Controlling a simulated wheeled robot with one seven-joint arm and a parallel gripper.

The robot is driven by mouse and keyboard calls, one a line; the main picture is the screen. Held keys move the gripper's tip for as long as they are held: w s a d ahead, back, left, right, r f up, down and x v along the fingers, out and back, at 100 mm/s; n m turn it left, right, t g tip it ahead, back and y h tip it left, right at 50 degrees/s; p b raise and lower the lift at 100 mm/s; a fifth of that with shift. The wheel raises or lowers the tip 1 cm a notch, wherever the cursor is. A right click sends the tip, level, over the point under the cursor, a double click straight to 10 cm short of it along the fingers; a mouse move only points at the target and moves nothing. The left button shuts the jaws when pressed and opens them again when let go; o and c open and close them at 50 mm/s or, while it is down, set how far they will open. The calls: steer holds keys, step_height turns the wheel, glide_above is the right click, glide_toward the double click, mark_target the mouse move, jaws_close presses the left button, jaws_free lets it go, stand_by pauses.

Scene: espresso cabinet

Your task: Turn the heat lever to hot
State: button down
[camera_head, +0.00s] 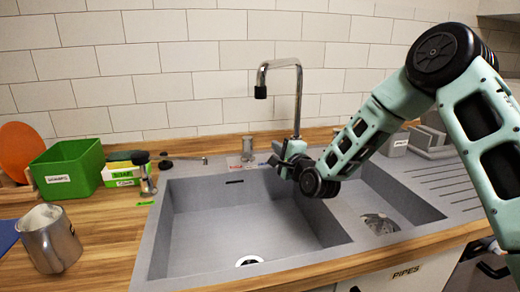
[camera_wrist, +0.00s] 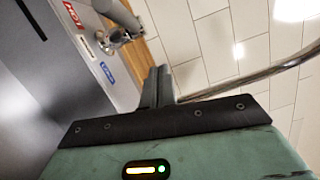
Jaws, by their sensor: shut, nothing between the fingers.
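The heat lever is a short metal lever behind the sink, left of the tap's foot, in the head view (camera_head: 248,145). In the wrist view the metal lever (camera_wrist: 122,18) shows at the top, beside a red HOT label (camera_wrist: 73,15) and a blue label (camera_wrist: 107,73). My gripper (camera_head: 280,152) is over the back rim of the sink, to the right of the lever and close to the tap. Its fingers (camera_wrist: 158,72) are together, with nothing between them. They look apart from the lever in the wrist view.
The tall curved tap (camera_head: 298,95) stands right by my gripper; its pipe (camera_wrist: 250,80) crosses the wrist view. The grey sink basin (camera_head: 185,215) is empty. A green bin (camera_head: 68,168) and metal pitcher (camera_head: 50,240) stand on the left counter. The tiled wall is behind.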

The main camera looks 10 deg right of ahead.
mark_target(244, 155)
steer(key=s+d+f+n+g+y+p, duration=0.1)
steer(key=s+d+f+n+g+y, duration=0.2)
steer(key=s+n+y, duration=0.35)
steer(key=s+a+p+x, duration=0.1)
steer(key=p+x, duration=0.2)
steer(key=x, duration=0.8)
steer(key=shift+a+r+m, duration=0.25)
steer(key=shift+a+m, duration=0.1)
steer(key=shift+a, duration=0.05)
steer(key=shift+w, duration=0.15)
steer(key=a+m+t+h+b, duration=0.1)
steer(key=h, duration=0.1)
steer(key=a+m+t+h+b, duration=0.1)
steer(key=a+m+h, duration=0.1)
steer(key=shift+a+f+h+b, duration=0.15)
steer(key=shift+a+h+b, duration=0.05)
steer(key=shift+h+b, duration=0.15)
steer(key=shift+w+a+b, duration=0.15)
steer(key=shift+a+b, duration=0.55)
steer(key=shift+a, duration=0.4)
